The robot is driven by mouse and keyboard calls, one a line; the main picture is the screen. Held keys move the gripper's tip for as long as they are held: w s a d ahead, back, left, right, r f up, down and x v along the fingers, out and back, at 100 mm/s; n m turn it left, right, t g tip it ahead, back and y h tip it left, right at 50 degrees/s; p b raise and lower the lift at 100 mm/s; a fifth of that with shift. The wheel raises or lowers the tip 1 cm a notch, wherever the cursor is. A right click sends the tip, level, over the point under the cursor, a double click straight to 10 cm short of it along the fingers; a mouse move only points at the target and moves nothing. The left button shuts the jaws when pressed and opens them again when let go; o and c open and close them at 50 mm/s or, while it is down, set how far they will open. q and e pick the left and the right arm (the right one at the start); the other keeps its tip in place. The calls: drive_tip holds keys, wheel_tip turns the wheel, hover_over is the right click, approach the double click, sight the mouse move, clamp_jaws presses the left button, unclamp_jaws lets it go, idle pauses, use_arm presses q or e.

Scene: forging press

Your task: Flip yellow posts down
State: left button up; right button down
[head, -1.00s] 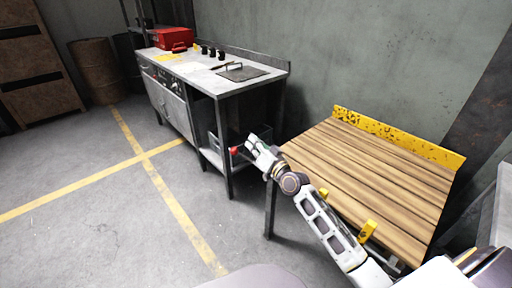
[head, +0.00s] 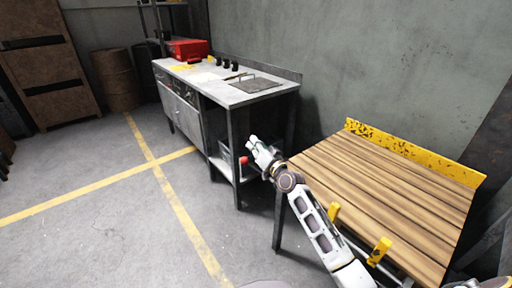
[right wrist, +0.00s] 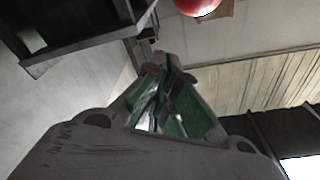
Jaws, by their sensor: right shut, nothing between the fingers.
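Two yellow posts stick up at the front edge of the wooden-slat table in the head view: a nearer one (head: 379,251) and a farther one (head: 333,212). My right arm runs along that edge and hides part of it. My right gripper (head: 254,146) is beyond the table's far-left corner, apart from both posts. It also shows in the right wrist view (right wrist: 164,75), where its green-sided fingers are shut with nothing between them. No yellow post shows in that view. My left gripper is out of view.
The wooden table (head: 385,185) has a yellow back plate (head: 415,152). A red ball (head: 243,160) shows beside my right gripper. A grey workbench (head: 240,92) with a red toolbox (head: 187,49) stands behind. Floor to the left is clear.

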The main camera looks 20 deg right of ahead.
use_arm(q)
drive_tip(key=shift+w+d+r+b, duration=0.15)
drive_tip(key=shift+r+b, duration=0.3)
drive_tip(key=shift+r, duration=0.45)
use_arm(e)
drive_tip(key=shift+s+a+f, duration=0.25)
drive_tip(key=shift+f, duration=0.3)
drive_tip(key=shift+s+a+f, duration=0.2)
drive_tip(key=shift+a+f, duration=0.05)
drive_tip(key=shift+f, duration=0.3)
drive_tip(key=shift+s+a+f, duration=0.25)
drive_tip(key=shift+f, duration=0.3)
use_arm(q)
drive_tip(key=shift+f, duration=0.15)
use_arm(e)
drive_tip(key=shift+f, duration=0.1)
